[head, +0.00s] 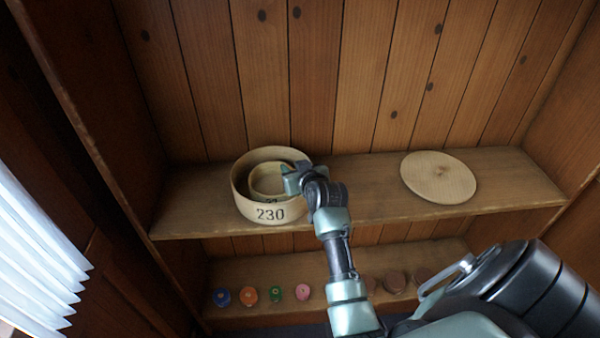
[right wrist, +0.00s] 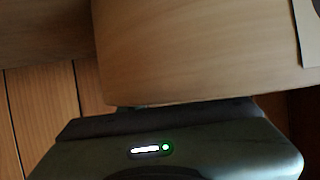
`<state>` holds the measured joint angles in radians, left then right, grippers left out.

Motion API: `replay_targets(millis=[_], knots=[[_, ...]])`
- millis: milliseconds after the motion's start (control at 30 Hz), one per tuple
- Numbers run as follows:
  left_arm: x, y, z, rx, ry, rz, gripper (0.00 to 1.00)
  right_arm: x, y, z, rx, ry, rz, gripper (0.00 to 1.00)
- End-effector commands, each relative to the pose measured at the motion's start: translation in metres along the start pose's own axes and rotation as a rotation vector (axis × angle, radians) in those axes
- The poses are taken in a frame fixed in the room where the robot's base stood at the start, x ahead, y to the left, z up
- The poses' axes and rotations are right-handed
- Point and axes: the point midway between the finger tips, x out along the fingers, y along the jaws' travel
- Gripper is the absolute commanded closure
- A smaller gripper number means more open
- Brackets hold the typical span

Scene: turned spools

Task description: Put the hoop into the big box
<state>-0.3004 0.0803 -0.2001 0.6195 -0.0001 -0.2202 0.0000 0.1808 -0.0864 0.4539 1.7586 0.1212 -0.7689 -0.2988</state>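The big box (head: 241,202) is a round, pale wooden band marked 230, on the left part of the upper shelf. The hoop (head: 255,185), a smaller pale wooden ring with a dark mark on its front, shows within the big box's rim. I cannot tell whether it touches the bottom. My right gripper (head: 294,179) is at the hoop's right edge, over the big box's right rim. In the right wrist view, a curved wooden wall (right wrist: 190,50) fills the space before the gripper and hides its fingers, so their opening cannot be seen. My left gripper is not in view.
A round wooden disc (head: 438,177) lies on the right of the upper shelf (head: 365,200). The shelf between is clear. On the lower shelf (head: 255,270) stand several small coloured spools (head: 248,296) and brown round pieces (head: 394,281). White pleated material (head: 35,250) hangs at the left.

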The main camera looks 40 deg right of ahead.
Motion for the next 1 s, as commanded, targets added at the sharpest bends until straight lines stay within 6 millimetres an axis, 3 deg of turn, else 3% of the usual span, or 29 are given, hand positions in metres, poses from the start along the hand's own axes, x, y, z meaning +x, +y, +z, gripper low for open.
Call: replay_targets(millis=[533,700,1000], knots=[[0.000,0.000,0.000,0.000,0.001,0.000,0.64,-0.106,0.000,-0.005,-0.002,0.008,0.002,0.69],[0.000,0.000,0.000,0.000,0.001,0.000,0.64,-0.120,0.000,-0.005,-0.001,0.009,0.002,0.69],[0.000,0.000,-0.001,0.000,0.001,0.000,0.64,-0.122,0.000,-0.006,-0.001,0.009,0.002,0.69]])
